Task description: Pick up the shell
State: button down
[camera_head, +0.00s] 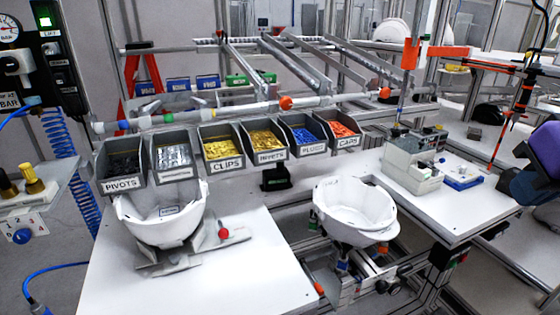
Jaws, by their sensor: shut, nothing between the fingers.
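One white helmet shell (160,228) rests open side up at the left, on a grey metal stand (215,240) with a red knob, on the white worktop. A second white shell (352,212) sits open side up on a fixture in the gap between the two worktops. Its underside partly hides the fixture. A small label shows inside the left shell.
Grey bins (222,145) of small parts, labelled PIVOTS, CLIPS and CAPS among others, line the back edge. The front of the left worktop (240,280) is clear. A grey box device (413,172) and a blue tray (462,178) stand on the right worktop (450,215).

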aim_at(352, 212)
jog(key=i+l+u, duration=0.1)
jog(key=l+u, duration=0.25)
jog(key=i+l+u, duration=0.1)
jog(key=l+u, duration=0.25)
jog(key=j, duration=0.1)
